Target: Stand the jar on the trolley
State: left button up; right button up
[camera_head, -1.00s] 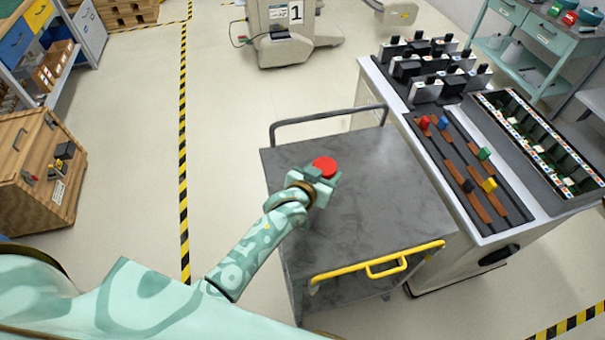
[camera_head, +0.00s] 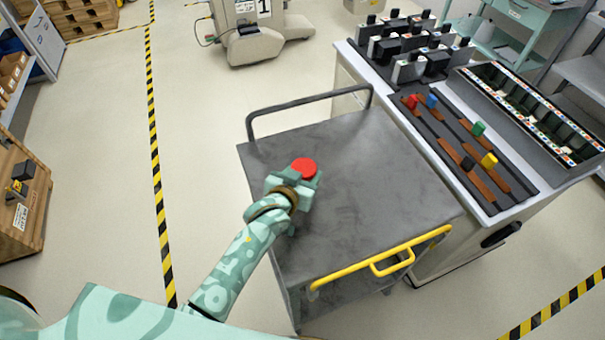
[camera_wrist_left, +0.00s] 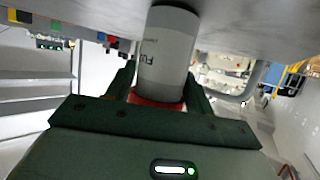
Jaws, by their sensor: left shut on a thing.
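The jar has a red lid (camera_head: 303,168) and a pale grey body (camera_wrist_left: 166,55) with small dark print. The trolley (camera_head: 370,190) has a grey top, a grey rail at the far end and a yellow handle at the near end. My left gripper (camera_head: 303,178) is shut on the jar near its lid, over the left part of the trolley top. In the left wrist view the picture is inverted, and the jar's base reaches the grey trolley top (camera_wrist_left: 245,22). I cannot tell whether it touches or has a slight gap. My right gripper is not in view.
The trolley top is otherwise bare. A white workbench (camera_head: 350,65) with switch boxes, coloured sliders (camera_head: 480,130) and a compartment tray (camera_head: 530,110) stands close on the right. A wooden cabinet (camera_head: 15,225) is at left. Striped tape (camera_head: 155,170) crosses the open floor.

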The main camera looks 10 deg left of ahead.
pick_arm(q)
jog(key=o, duration=1.1)
jog(key=shift+f, duration=0.15)
jog(key=shift+c, duration=0.2)
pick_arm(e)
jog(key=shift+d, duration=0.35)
pick_arm(q)
jog(key=shift+r, duration=0.25)
jog(key=p+v, duration=0.3)
jog(key=v, duration=0.9)
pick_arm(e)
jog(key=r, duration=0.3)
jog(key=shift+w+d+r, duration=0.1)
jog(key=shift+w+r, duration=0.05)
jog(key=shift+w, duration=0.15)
